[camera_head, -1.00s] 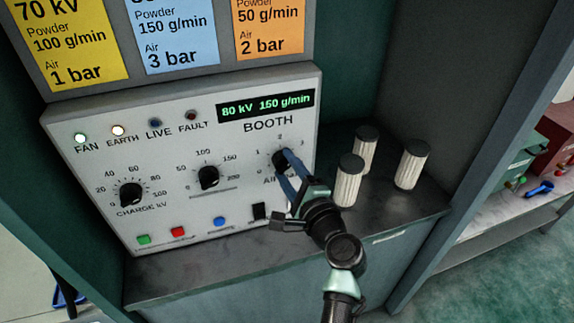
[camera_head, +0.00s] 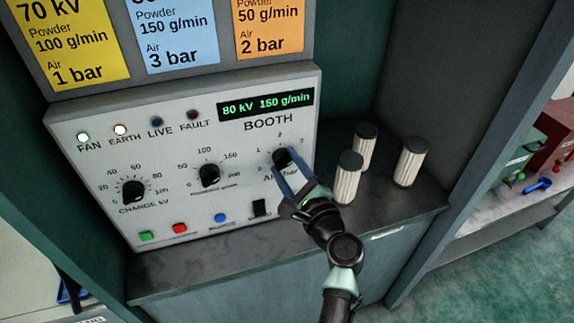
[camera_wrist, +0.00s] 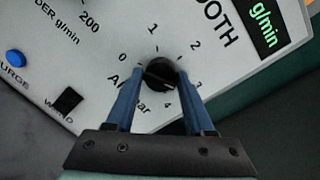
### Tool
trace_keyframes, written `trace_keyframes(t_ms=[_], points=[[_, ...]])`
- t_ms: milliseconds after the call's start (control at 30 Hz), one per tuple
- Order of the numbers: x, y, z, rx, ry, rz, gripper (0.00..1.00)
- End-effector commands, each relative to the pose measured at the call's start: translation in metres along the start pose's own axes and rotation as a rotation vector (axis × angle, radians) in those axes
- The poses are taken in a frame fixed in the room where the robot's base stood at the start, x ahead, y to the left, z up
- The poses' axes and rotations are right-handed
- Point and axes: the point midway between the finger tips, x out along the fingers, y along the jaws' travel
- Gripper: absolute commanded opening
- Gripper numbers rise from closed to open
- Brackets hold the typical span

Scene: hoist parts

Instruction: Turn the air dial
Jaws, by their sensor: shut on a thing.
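The air dial (camera_head: 282,156) is a round black knob at the right of the grey booth panel, under the word BOOTH, with a printed scale around it. My gripper (camera_head: 282,170) reaches it from the lower right with its blue fingers. In the wrist view the dial (camera_wrist: 159,74) sits between the two fingertips (camera_wrist: 160,70), one on each side, and the fingers are shut on it. The scale marks 0 to 4 show around it. I cannot clearly read where its pointer stands. The fingers hide part of the AIR bar label.
The panel (camera_head: 105,225) also has two other black dials (camera_head: 133,190) (camera_head: 209,175), a lit display (camera_head: 266,104), several buttons and a black switch (camera_head: 260,208). Several white ribbed cylinders (camera_head: 411,162) with dark caps stand on the shelf (camera_head: 390,212) right of my gripper.

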Motion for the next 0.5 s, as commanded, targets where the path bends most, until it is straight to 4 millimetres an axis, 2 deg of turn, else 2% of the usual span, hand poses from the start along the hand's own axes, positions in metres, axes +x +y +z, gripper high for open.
trace_keyframes(t_ms=[200, 233, 367, 500], points=[[0.0006, -0.0037, 0.0020, -0.003, -0.003, -0.007, 0.00], [0.0006, -0.0038, 0.0020, -0.003, -0.003, -0.007, 0.59], [0.0003, -0.0031, 0.0014, -0.003, -0.002, -0.006, 0.80], [0.0001, -0.0022, 0.0008, -0.003, -0.001, -0.004, 0.80]])
